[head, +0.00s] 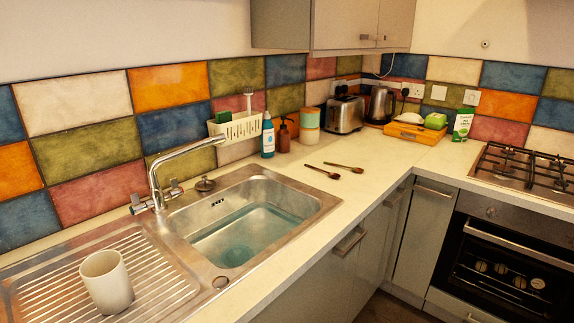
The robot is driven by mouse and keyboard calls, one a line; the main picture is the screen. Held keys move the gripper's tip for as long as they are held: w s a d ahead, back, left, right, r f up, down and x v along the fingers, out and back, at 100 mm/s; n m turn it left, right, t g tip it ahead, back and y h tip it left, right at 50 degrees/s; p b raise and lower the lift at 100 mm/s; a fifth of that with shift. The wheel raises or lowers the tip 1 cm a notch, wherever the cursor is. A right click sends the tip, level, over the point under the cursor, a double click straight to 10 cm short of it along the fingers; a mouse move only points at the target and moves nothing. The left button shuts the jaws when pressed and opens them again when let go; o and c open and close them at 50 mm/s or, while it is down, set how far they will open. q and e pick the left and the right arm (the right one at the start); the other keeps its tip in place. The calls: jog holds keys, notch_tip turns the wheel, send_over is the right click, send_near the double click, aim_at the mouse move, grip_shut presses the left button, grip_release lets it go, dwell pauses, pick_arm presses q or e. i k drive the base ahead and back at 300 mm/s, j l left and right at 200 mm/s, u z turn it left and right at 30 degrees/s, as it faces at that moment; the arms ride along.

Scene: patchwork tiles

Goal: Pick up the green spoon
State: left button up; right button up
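I see no spoon that is clearly green. Two small dark brown spoons lie apart on the pale worktop (370,190), to the right of the sink. The nearer spoon (334,175) has its bowl end toward the lower right. The farther spoon (358,169) lies just behind it, with its bowl end to the right. Both look brown, and their exact material is too small to tell. Neither of my grippers is in view, and nothing covers the spoons.
The sink (245,235) holds water, with a tap (160,185) behind it. A white cup (106,281) stands on the drainer. Bottles, a canister (309,127), toaster (345,114), kettle (381,103) and orange tray (405,133) line the back. Worktop around the spoons is clear.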

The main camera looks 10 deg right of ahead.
aim_at(356, 170)
jog(key=i+l+u, duration=0.25)
jog(key=l+u, duration=0.15)
jog(key=l, duration=0.2)
jog(key=i+l+u, duration=0.1)
jog(key=l+u, duration=0.3)
jog(key=l, duration=0.25)
jog(key=l+u, duration=0.4)
jog(key=l, duration=0.3)
jog(key=i, duration=0.05)
